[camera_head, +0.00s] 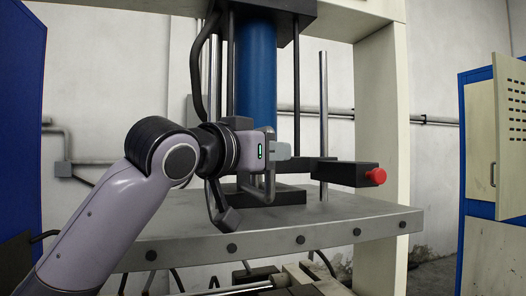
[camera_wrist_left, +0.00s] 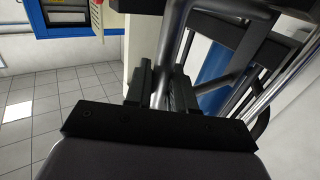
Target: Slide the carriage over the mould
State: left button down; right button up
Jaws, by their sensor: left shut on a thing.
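My left gripper (camera_head: 278,151) is in front of the blue press cylinder, above the grey press plate. In the left wrist view, its two dark fingers (camera_wrist_left: 163,82) are shut on a grey bar (camera_wrist_left: 171,42), which looks like a handle. A bent grey bar (camera_head: 269,187) also shows below the gripper in the head view. I cannot tell which part is the carriage; the bar joins a dark frame (camera_wrist_left: 252,55) in the wrist view. I cannot make out the mould for certain. My right gripper is not in view.
The blue cylinder (camera_head: 256,70) stands above the grey press plate (camera_head: 360,216). A black box with a red button (camera_head: 376,176) juts out to the right. Steel rods (camera_head: 323,110) rise at the back. Rails and hoses lie below the plate. A blue cabinet (camera_head: 476,240) stands at the right.

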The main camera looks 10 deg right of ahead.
pick_arm(q)
jog(key=shift+d, duration=0.1)
jog(key=c, duration=1.1)
grip_release()
jog(key=shift+d, duration=0.2)
jog(key=shift+s+a, duration=0.35)
jog(key=shift+a, duration=0.1)
jog(key=b+v, duration=0.2)
jog(key=v, duration=0.4)
jog(key=shift+s, duration=0.1)
